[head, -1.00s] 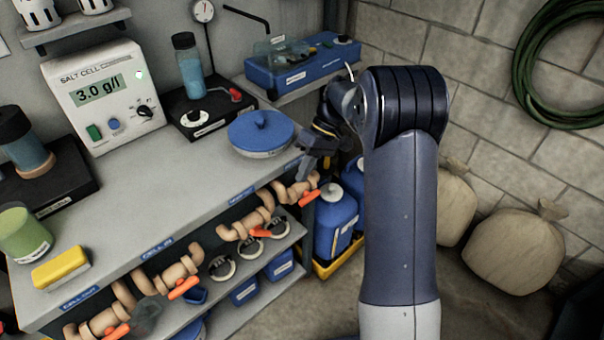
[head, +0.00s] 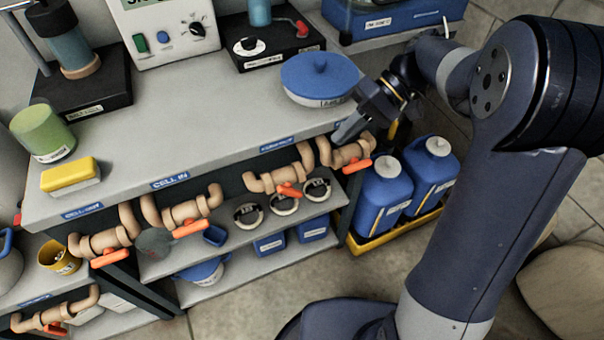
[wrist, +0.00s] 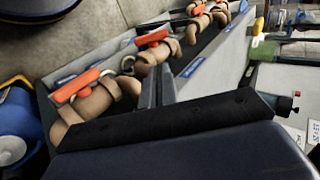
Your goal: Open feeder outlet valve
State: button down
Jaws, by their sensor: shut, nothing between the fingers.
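Several tan pipe valves with orange handles run along the front of the grey bench. The rightmost valve (head: 347,152) has its orange handle (head: 356,164) lying roughly along the pipe; this valve is nearest in the wrist view (wrist: 98,102). To its left is another valve (head: 275,180), then the valve (head: 186,211) under the CELL IN label and the CELL OUT valve (head: 104,242). The labels by the two right valves are too small to read surely. My gripper (head: 345,132) is shut and empty, close by the rightmost valve at the bench edge; its fingers also show in the wrist view (wrist: 158,90).
A blue-lidded white dish (head: 318,80) stands on the bench (head: 225,120) just left of my gripper. Blue jugs (head: 383,190) stand in a yellow tray (head: 385,240) below right. A lower shelf (head: 255,222) holds rings and blue bins. Floor in front is clear.

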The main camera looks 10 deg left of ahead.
aim_at(282, 186)
jog(key=shift+a, duration=0.1)
jog(key=b+x, duration=0.2)
jog(key=x, duration=1.2)
jog(key=shift+s, duration=0.1)
jog(key=shift+s+a+r+t+h+p, duration=0.1)
jog(key=shift+s+r+t+h+p, duration=0.15)
jog(key=shift+h+p, duration=0.35)
jog(key=h+p, duration=0.1)
jog(key=t, duration=0.1)
jog(key=a+h+p, duration=0.1)
jog(key=shift+s+r+t+h+p, duration=0.25)
jog(key=shift+t+h+p, duration=0.05)
jog(key=shift+t, duration=0.05)
jog(key=shift+s+a+f+t+h+p, duration=0.2)
jog(key=shift+a+t+h+p, duration=0.4)
jog(key=shift+h+p, duration=0.4)
jog(key=shift+s+h, duration=0.1)
jog(key=shift+h, duration=0.3)
jog(key=shift+a+f, duration=0.1)
jog(key=shift+f, duration=0.25)
